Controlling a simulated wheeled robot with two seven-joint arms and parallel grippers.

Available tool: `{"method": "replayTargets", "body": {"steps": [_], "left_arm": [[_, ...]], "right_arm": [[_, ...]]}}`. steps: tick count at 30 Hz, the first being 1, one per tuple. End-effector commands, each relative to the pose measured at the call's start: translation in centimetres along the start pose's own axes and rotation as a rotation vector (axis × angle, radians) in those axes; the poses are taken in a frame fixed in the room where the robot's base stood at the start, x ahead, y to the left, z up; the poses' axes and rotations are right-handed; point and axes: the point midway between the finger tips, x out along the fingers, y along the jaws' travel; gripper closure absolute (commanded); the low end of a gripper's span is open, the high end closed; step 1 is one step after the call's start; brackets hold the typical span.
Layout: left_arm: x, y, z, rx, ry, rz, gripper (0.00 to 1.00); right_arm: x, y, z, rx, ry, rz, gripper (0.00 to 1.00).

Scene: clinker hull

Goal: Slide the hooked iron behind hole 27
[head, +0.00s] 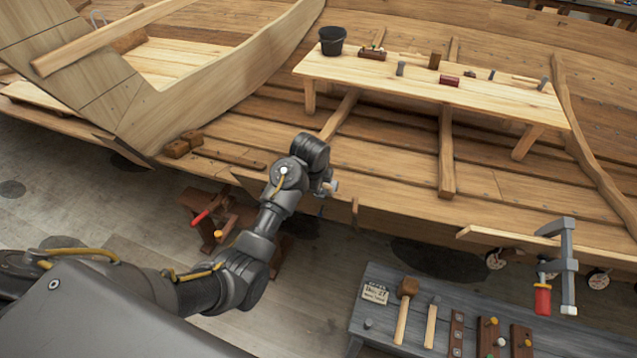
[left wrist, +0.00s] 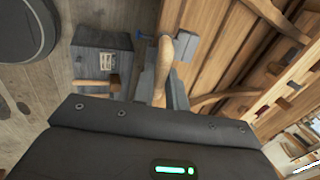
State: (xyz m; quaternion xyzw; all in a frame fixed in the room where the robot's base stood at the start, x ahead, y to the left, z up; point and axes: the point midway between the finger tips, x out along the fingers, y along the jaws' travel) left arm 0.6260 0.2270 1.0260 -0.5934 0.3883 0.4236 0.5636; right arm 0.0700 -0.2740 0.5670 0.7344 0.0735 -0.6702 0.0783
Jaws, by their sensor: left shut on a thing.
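My left gripper (head: 325,182) is in front of the hull's lower planks (head: 400,222), near the middle of the head view. In the left wrist view my left gripper (left wrist: 162,92) is shut on a tool with a pale wooden handle and a grey metal block at its far end, which looks like the hooked iron (left wrist: 187,47). In the head view only a small grey end of it shows past the fingers. I cannot make out hole 27. My right gripper is in neither view.
A grey bench (head: 400,275) at the lower right holds a written card (head: 375,293), a mallet (head: 405,300) and other tools. A red-handled clamp (head: 567,265) grips a plank at the right. A plank table (head: 510,100) stands inside the hull, with a black bucket (head: 332,41).

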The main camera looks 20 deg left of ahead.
Motion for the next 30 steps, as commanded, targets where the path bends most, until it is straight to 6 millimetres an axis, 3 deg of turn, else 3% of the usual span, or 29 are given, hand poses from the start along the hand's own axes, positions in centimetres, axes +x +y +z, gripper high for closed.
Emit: {"method": "replayTargets", "body": {"steps": [6, 7, 13, 22, 30], "left_arm": [[-0.2, 0.0, -0.1, 0.002, 0.001, -0.001, 1.00], [-0.2, 0.0, -0.1, 0.002, 0.001, -0.001, 0.85], [-0.2, -0.1, 0.0, 0.001, 0.000, -0.001, 0.60], [-0.3, 0.0, 0.0, 0.000, 0.000, 0.003, 0.60], [-3.4, -1.2, 0.0, -0.001, 0.001, -0.002, 0.60]], "right_arm": [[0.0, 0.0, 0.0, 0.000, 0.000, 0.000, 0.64], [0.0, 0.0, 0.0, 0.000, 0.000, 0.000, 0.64], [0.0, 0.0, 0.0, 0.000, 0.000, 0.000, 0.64], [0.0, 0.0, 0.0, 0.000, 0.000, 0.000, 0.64], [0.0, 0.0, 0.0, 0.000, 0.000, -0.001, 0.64]]}}
